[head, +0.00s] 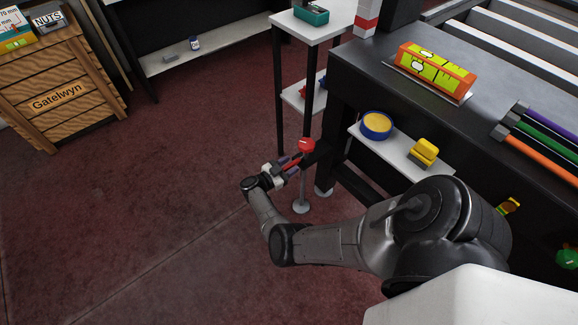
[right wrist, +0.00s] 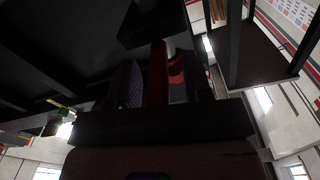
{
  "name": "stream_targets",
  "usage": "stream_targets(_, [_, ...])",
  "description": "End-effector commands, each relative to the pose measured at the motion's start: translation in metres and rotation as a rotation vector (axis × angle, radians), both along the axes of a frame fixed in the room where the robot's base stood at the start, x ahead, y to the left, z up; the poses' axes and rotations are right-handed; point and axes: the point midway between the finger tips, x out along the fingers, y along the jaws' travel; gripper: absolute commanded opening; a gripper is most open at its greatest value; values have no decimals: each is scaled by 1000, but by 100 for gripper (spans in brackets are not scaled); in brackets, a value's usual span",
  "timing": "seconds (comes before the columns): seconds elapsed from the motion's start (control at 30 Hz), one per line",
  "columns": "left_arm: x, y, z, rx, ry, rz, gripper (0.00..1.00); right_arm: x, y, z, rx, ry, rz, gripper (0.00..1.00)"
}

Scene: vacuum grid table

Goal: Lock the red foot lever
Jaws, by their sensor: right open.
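The red foot lever (head: 306,145) shows as a red, rounded end at the near lower corner of the dark table. My right gripper (head: 290,163) is right at it, reaching in from the lower left side in the head view. In the right wrist view the red lever (right wrist: 158,75) runs between the two fingers of my right gripper (right wrist: 155,85). The fingers are open, one on each side of it. The picture is too dark to tell whether either finger touches it. My left gripper is in neither view.
The dark vacuum table (head: 390,95) carries an orange and yellow level (head: 435,70). A low white shelf (head: 395,150) holds a blue and yellow round container (head: 376,125) and a yellow block (head: 425,150). The red floor (head: 150,200) to the left is clear.

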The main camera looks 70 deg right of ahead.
Motion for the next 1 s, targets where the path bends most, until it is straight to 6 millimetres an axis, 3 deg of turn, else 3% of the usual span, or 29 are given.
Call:
stream_targets(0.27, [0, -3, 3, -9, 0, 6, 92, 8, 12, 0, 4, -1, 2, 45])
stream_targets(0.7, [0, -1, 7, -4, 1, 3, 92, 53, 82, -1, 3, -1, 3, 45])
stream_targets(1.0, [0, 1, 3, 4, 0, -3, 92, 71, 111, -1, 1, 0, 0, 45])
